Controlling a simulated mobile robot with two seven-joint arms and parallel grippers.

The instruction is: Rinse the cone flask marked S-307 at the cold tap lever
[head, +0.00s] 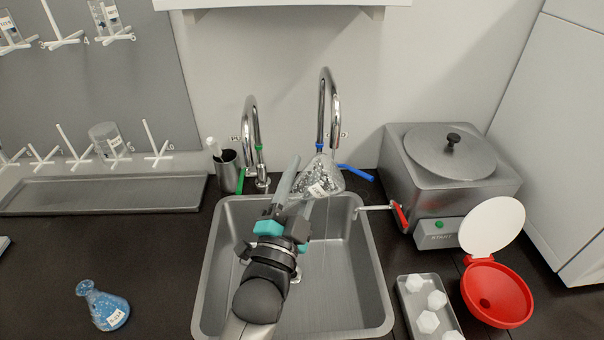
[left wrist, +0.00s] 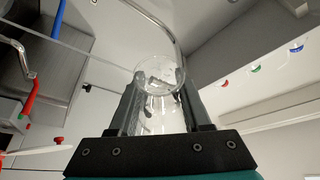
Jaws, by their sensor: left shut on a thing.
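My left gripper (head: 302,184) is shut on a clear cone flask (head: 322,176) with a white label too small to read surely. It holds the flask tilted above the back of the sink (head: 341,284), just below the spout of the right tap (head: 324,100). That tap has a blue lever (head: 355,173), which also shows in the left wrist view (left wrist: 58,17). In the left wrist view the flask (left wrist: 160,84) sits between both fingers. The left tap (head: 252,126) has a green lever. My right gripper is not in view.
A grey cup (head: 229,170) is beside the left tap. A steel bath (head: 447,180) with a red-handled outlet (head: 400,217), a red bowl (head: 497,294) and a tray of white pieces (head: 424,278) are at right.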

